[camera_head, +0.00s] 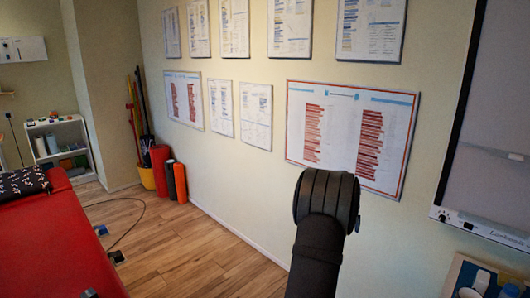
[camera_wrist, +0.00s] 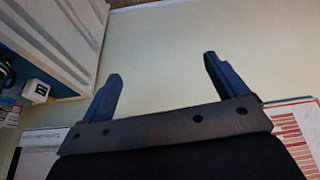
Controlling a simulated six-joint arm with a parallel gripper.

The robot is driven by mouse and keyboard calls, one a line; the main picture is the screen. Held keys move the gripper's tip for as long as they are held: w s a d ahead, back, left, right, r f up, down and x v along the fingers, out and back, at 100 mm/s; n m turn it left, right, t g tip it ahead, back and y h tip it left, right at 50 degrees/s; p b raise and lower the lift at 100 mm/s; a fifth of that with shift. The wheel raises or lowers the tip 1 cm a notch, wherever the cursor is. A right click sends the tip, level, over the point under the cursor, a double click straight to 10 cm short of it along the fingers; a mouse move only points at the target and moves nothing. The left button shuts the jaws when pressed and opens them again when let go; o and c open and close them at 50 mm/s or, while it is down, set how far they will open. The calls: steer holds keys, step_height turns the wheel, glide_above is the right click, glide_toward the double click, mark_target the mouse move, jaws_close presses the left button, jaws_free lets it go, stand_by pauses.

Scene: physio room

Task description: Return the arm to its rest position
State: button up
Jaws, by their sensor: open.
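In the wrist view my gripper (camera_wrist: 158,88) is open, its two dark fingers spread apart with nothing between them. A plain pale wall lies behind the fingers. In the head view a dark part of my arm (camera_head: 318,230) rises from the bottom edge, in front of the wall of posters. The fingers do not show in the head view.
A red treatment table (camera_head: 60,245) stands at the left. Foam rollers (camera_head: 170,178) and a yellow bucket (camera_head: 147,177) stand by the wall. A framed poster (camera_head: 350,132) hangs behind my arm, and a light box (camera_head: 505,120) hangs at right. The wooden floor (camera_head: 185,245) is mostly clear.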

steer(key=w+a+n+y, duration=0.1)
steer(key=w+a, duration=0.3)
steer(key=a, duration=0.7)
steer(key=shift+w+f+n+t, duration=0.2)
steer(key=shift+f+n+t, duration=0.1)
steer(key=shift+n, duration=0.6)
steer(key=shift+o, duration=1.1)
